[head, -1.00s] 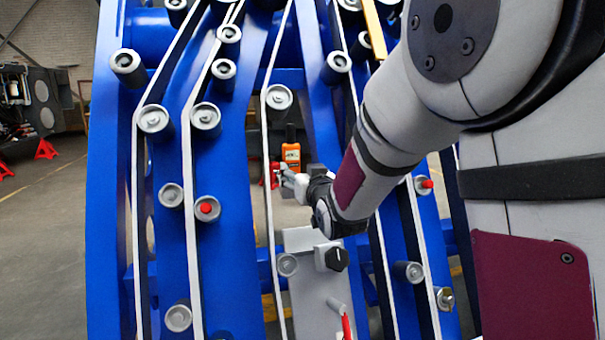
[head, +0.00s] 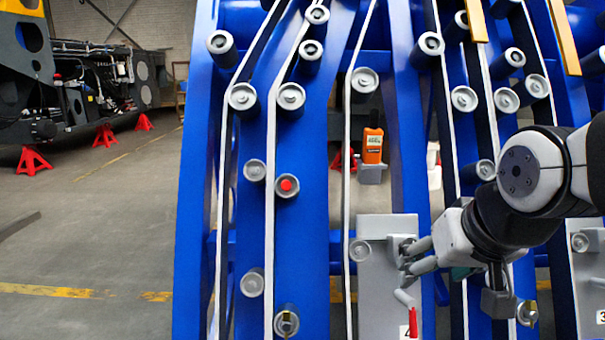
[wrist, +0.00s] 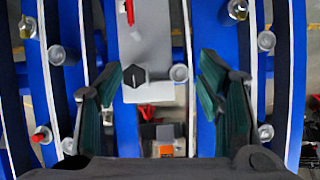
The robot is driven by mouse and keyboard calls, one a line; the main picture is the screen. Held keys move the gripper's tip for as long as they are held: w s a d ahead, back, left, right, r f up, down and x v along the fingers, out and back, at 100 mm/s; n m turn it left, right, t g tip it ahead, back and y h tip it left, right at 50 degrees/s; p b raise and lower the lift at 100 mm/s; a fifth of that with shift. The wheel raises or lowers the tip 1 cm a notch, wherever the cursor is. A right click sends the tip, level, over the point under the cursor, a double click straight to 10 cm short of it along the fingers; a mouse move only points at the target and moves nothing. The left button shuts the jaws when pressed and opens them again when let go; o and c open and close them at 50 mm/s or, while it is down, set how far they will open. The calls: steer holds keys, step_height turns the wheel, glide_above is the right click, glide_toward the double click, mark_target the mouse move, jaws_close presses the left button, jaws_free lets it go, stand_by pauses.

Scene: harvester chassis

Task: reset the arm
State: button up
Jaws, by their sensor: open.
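My gripper (head: 405,258) is at the right in the head view, in front of the grey panel (head: 376,285). In the wrist view my gripper (wrist: 162,72) has its two dark green-padded fingers wide apart with nothing between them. The grey panel (wrist: 152,40) lies beyond the fingers, with a black knob (wrist: 134,76) on it. In the head view the fingers largely cover the knob. An orange device (head: 373,146) with a black top stands upright on a small grey holder (head: 371,175), above and apart from my gripper.
The blue chassis (head: 310,200) fills the middle, with grey rollers and white strips. A red-handled lever (head: 413,322) is low on the panel. A second grey panel (head: 592,280) is at the right. Open floor (head: 95,240) lies left, with red stands (head: 33,160) beyond.

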steer(key=s+f+g, duration=0.2)
steer(key=s+g, duration=0.4)
steer(key=s, duration=1.8)
step_height(320, 180, up, 31)
steer(key=t+p, duration=0.3)
steer(key=p, duration=2.7)
steer(key=shift+w+n+t, duration=0.3)
